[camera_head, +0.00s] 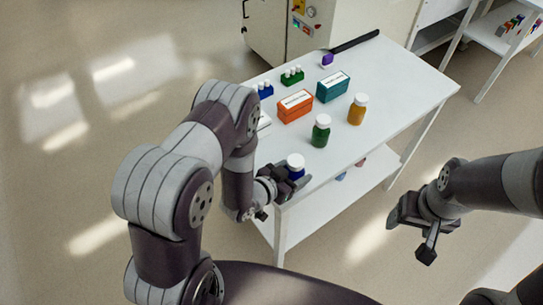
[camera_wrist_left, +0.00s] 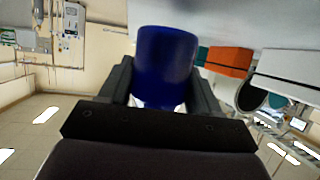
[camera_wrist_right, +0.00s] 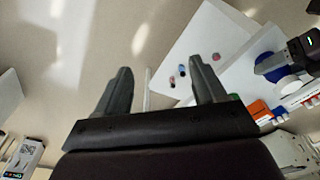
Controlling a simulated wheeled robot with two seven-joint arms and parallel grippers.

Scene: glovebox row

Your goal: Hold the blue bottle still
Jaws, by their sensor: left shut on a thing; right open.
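The blue bottle (camera_head: 297,174) with a white cap is at the near left corner of the white table (camera_head: 400,113). My left gripper (camera_head: 288,183) is shut on its body from the side. In the left wrist view the dark blue bottle (camera_wrist_left: 165,58) fills the space between the two fingers. The bottle looks upright; I cannot tell whether its base touches the tabletop. My right gripper (camera_head: 410,238) is open and empty, in the air to the right of the table. In the right wrist view its fingers (camera_wrist_right: 161,70) are spread with nothing between them.
On the table stand a green bottle (camera_head: 321,132), an amber bottle (camera_head: 357,110), an orange box (camera_head: 295,107), a teal box (camera_head: 332,88), small vial racks (camera_head: 292,77) and a purple item (camera_head: 327,62). A lower shelf (camera_head: 335,190) holds small items. The table's right front is clear.

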